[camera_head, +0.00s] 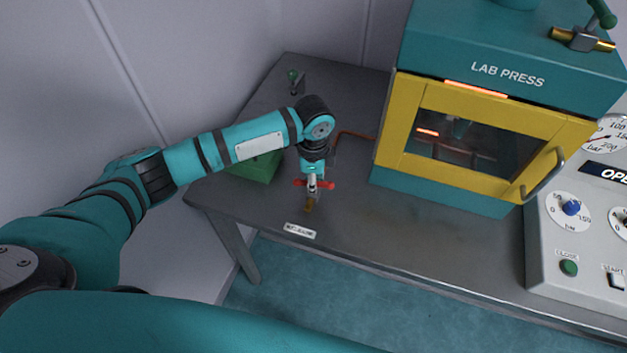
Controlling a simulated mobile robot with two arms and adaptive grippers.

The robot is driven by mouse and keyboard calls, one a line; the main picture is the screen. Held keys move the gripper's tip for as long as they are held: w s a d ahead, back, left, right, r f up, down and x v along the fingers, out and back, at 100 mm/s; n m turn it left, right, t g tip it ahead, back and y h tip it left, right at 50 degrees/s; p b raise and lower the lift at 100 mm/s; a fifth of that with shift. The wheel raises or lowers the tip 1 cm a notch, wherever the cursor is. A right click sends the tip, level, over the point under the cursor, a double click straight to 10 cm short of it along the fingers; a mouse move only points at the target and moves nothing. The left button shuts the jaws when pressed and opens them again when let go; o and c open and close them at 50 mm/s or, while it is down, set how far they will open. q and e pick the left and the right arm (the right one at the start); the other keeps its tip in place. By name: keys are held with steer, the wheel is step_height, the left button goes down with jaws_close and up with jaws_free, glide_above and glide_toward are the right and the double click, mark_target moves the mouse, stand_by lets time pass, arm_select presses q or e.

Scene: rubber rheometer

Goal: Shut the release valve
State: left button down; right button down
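A small valve with a red cross handle (327,184) and a brass-coloured part (308,206) stands near the front edge of the dark table, behind a small white label (300,230). I take it for the release valve; the label's print is too small to read surely. My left gripper (313,184) points down at the red handle, which shows on both sides of it. The gripper covers the handle's middle, so I cannot tell whether the fingers are shut on it. My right gripper is out of view.
A green box (254,168) stands left of the valve, partly behind my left arm. A green-knobbed lever (294,77) is at the back. The yellow and teal lab press (480,135) and a control panel (590,255) are on the right.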

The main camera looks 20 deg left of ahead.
arm_select(q)
steer(key=shift+r+m+p, duration=0.25)
steer(key=shift+m+p, duration=0.4)
steer(key=shift+m, duration=0.05)
steer(key=shift+w+f+m, duration=0.1)
steer(key=shift+f+m, duration=0.05)
steer(key=shift+m, duration=0.55)
steer(key=c, duration=1.4)
jaws_free()
steer(key=shift+o, duration=0.2)
step_height(320, 180, up, 12)
